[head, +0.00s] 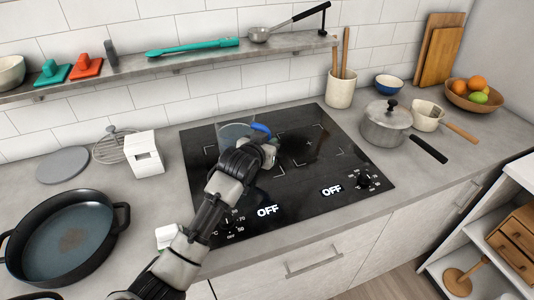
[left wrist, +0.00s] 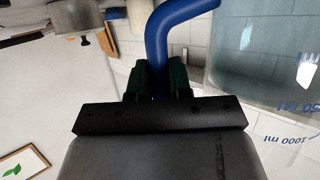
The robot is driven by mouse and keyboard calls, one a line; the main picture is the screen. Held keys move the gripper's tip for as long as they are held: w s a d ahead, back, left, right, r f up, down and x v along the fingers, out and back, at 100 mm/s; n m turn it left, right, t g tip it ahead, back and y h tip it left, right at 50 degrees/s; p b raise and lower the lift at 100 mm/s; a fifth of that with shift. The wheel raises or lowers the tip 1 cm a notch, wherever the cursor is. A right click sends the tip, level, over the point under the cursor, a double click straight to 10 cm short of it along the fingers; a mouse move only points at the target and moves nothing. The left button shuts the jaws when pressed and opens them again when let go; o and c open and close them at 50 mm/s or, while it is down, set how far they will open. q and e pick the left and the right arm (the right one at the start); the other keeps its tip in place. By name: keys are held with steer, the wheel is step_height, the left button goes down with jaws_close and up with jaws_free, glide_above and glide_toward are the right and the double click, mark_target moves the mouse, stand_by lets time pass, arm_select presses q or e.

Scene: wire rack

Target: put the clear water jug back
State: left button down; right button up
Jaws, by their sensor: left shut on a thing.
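The clear water jug (head: 235,133) is in the head view over the back left part of the black cooktop, mostly behind my left gripper. Its blue handle (head: 262,131) shows at the fingers. My left gripper (head: 266,146) is shut on this handle. In the left wrist view the fingers (left wrist: 158,78) close around the lower end of the blue handle (left wrist: 172,35). The clear jug wall (left wrist: 262,45) with blue millilitre marks fills the upper right there. I cannot tell whether the jug's base touches the cooktop. My right gripper is not in view.
The black cooktop (head: 330,200) reads OFF twice. A lidded pot (head: 386,128) and a white mug (head: 341,92) with wooden utensils stand to its right. A black pan (head: 62,235), a white box (head: 145,155), a round wire rack (head: 113,150) and a grey disc (head: 63,165) are left. A shelf (head: 200,65) runs above.

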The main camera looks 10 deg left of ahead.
arm_select(q)
steer(key=shift+f+p, duration=0.4)
steer(key=shift+f, duration=1.55)
steer(key=c, duration=1)
jaws_free()
steer(key=shift+s+f, duration=0.1)
steer(key=shift+c, duration=0.2)
steer(key=b+v, duration=0.1)
steer(key=v, duration=1.1)
